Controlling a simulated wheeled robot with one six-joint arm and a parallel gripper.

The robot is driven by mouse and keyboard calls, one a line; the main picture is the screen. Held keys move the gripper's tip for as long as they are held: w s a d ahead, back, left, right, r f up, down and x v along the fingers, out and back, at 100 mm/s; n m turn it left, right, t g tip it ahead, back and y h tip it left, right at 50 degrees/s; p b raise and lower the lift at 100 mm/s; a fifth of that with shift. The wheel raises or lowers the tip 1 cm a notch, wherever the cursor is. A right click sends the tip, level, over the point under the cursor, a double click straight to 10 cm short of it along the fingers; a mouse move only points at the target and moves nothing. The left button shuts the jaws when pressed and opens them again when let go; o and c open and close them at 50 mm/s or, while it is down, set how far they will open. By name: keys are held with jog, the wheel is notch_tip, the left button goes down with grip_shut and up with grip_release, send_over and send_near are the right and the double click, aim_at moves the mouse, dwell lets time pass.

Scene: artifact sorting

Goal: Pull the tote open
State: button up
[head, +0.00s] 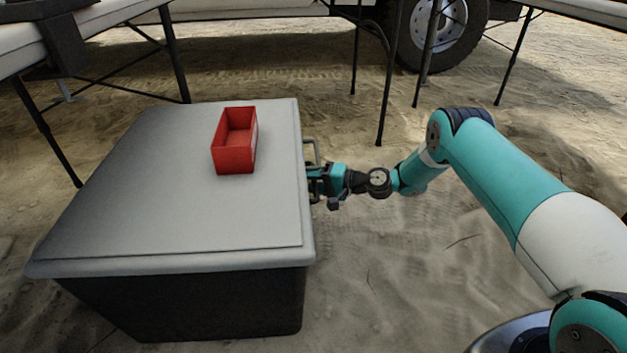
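The tote (215,305) is a black box with a grey lid (160,215), standing on the sand at the left in the head view. The lid lies flat on the tote and looks closed. A thin metal handle (312,151) sticks out at the lid's right edge. My gripper (316,182) is at that right edge, beside the handle. Its fingertips are small and partly hidden by the lid edge, so I cannot tell whether they are shut on the handle.
An open red bin (235,151) sits on the lid near its far right part and looks empty. Folding table legs (391,75) stand behind the tote, with a vehicle wheel (440,30) farther back. Bare sand (385,265) lies to the right of the tote.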

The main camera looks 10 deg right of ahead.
jog(key=shift+d+r, duration=0.15)
jog(key=shift+d, duration=0.1)
jog(key=p+v, duration=0.7)
jog(key=v, duration=1)
jog(key=shift+a, duration=0.1)
